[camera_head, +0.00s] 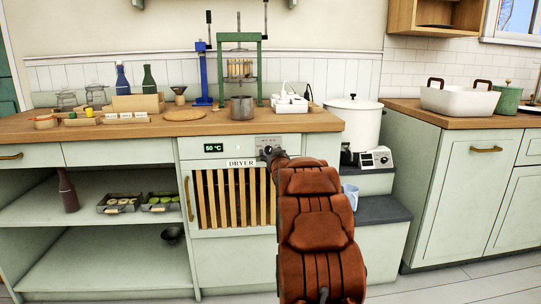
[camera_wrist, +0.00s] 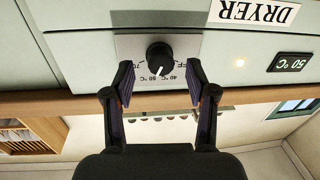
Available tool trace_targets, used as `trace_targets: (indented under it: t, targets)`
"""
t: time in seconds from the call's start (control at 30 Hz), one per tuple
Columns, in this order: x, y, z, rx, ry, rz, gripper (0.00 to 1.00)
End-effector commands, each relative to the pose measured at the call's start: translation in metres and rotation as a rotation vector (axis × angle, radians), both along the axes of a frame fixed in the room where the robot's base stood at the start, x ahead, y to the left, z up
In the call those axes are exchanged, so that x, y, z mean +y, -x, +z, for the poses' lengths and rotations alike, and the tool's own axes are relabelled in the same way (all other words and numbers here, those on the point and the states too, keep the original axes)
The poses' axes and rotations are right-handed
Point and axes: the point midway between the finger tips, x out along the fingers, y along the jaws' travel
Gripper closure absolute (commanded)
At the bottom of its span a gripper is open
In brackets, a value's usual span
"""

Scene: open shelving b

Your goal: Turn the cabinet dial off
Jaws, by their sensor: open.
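The black dial (camera_wrist: 160,58) is on a grey plate on the front of the cabinet marked DRYER. The wrist view is upside down. The dial's white mark points down in the picture, near the printed 50 °C. My gripper (camera_wrist: 160,84) is open, with one fingertip on each side of the dial in the picture; I cannot tell whether they touch it. In the head view my gripper (camera_head: 268,153) is at the dryer panel (camera_head: 283,141), and it and my arm hide the dial. The display (camera_head: 214,148) reads 50 °C.
The slatted dryer door (camera_head: 206,203) is below the panel. The wooden counter (camera_head: 210,128) above carries a press (camera_head: 239,37), a metal pot (camera_head: 242,108) and bottles. A white pot (camera_head: 353,122) and a small control box (camera_head: 376,159) stand to the right.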

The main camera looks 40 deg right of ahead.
Motion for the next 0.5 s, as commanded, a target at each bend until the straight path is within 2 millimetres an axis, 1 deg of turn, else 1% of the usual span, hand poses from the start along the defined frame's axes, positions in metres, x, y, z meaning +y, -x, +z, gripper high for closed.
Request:
trace_targets:
  t: [0.2,0.5]
  targets:
    - [-0.0053,-0.0094,-0.0014,0.001,-0.001,0.001,0.43]
    - [-0.0065,-0.0111,-0.001,0.001,-0.001,0.0,0.43]
